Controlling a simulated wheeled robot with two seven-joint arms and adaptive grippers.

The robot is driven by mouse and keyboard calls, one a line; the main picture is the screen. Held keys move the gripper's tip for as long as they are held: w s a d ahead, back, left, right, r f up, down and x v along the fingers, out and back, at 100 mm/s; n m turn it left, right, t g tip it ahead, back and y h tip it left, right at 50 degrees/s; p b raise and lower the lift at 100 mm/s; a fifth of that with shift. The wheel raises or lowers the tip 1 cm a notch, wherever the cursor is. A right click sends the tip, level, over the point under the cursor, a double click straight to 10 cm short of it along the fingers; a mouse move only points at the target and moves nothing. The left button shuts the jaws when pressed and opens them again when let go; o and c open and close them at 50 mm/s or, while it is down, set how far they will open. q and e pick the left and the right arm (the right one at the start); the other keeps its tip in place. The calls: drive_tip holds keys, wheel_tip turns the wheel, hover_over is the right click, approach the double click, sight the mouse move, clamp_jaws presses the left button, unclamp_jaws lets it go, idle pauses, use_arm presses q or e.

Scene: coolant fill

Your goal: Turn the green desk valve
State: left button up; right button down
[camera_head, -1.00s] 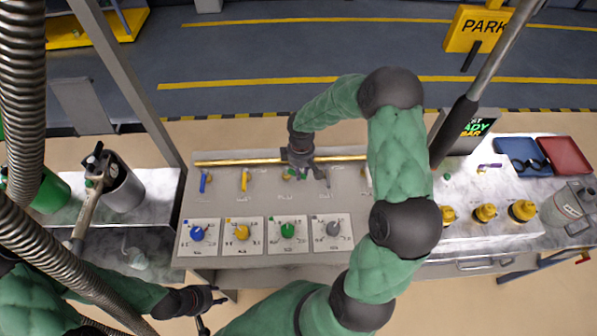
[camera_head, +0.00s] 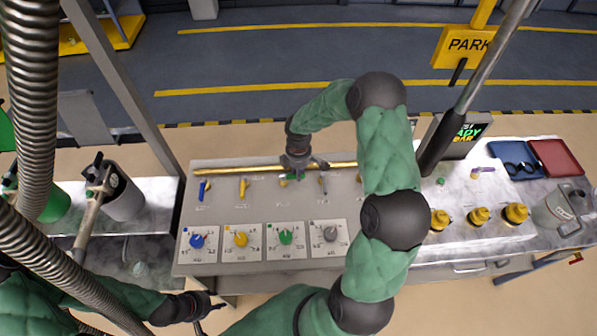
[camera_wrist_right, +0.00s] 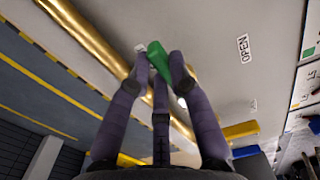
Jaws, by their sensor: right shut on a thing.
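The green desk valve's handle (camera_wrist_right: 158,58) sits between the fingertips of my right gripper (camera_wrist_right: 160,75) in the right wrist view. The gripper is shut on it. In the head view my right gripper (camera_head: 298,166) is at the brass pipe along the back of the grey panel (camera_head: 220,215), and only a little of the green valve (camera_head: 287,178) shows below it.
Blue (camera_head: 203,189), yellow (camera_head: 243,188) and grey (camera_head: 323,184) valves share the row. Coloured dials, including a green dial (camera_head: 286,237), are in front. Yellow-capped bottles (camera_head: 478,216) and a grey jug (camera_head: 562,205) stand right. My right arm crosses the panel's right side.

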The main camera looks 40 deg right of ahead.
drive_tip(key=c, duration=1.1)
unclamp_jaws()
drive_tip(key=shift+r, duration=0.15)
wheel_tip(320, 180, up, 7)
drive_tip(key=shift+r, duration=0.15)
